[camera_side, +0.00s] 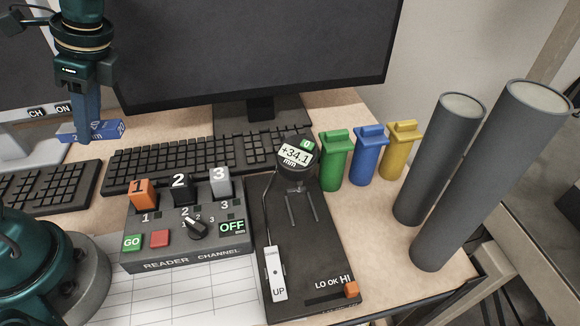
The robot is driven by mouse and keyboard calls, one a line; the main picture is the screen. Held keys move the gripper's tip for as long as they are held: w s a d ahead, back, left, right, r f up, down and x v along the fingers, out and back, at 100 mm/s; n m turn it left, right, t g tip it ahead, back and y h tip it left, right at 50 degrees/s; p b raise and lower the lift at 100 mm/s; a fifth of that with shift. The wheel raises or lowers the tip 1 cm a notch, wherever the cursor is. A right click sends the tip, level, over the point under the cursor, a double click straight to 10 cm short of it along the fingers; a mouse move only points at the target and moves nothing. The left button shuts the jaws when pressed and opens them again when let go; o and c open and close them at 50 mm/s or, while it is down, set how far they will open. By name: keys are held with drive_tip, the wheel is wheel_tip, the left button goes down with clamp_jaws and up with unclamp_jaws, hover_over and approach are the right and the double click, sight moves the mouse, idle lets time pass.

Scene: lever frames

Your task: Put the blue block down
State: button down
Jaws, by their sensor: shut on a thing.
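The blue block (106,130) is at the upper left, a small flat bar with pale lettering that is too small to read surely. My gripper (86,124) points down and is shut on it. The block is held in the air, seen in front of the monitor and above the keyboards. The fingers hide part of the block's middle.
A black gauge stand (325,262) reads +34.1 mm, with its white lever marked UP. Left of it is a reader channel box (190,250) with three numbered blocks. Green (335,160), blue (366,158) and yellow (400,152) pieces and two grey cylinders (500,170) stand right. Keyboards (150,160) lie behind.

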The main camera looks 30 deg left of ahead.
drive_tip(key=w+d+r+n+g+h, duration=0.1)
drive_tip(key=w+d+r+n+h, duration=0.15)
drive_tip(key=d+n, duration=0.35)
drive_tip(key=w+d+r+n+g+h, duration=0.15)
drive_tip(key=w+d+n, duration=0.25)
drive_tip(key=d, duration=0.5)
drive_tip(key=w+a+r+m+t+y, duration=0.2)
drive_tip(key=w+a+m+t+y, duration=0.15)
drive_tip(key=a+m, duration=0.5)
drive_tip(key=shift+g, duration=0.7)
drive_tip(key=shift+s+d+f, duration=2.25)
drive_tip(key=shift+d+f, duration=0.25)
drive_tip(key=shift+d, duration=1.45)
drive_tip(key=shift+s+d+f, duration=2.25)
drive_tip(key=shift+d+f, duration=0.3)
drive_tip(key=shift+d, duration=1.35)
drive_tip(key=shift+s+d+f, duration=2.25)
drive_tip(key=shift+d+f, duration=0.25)
drive_tip(key=shift+d, duration=1.45)
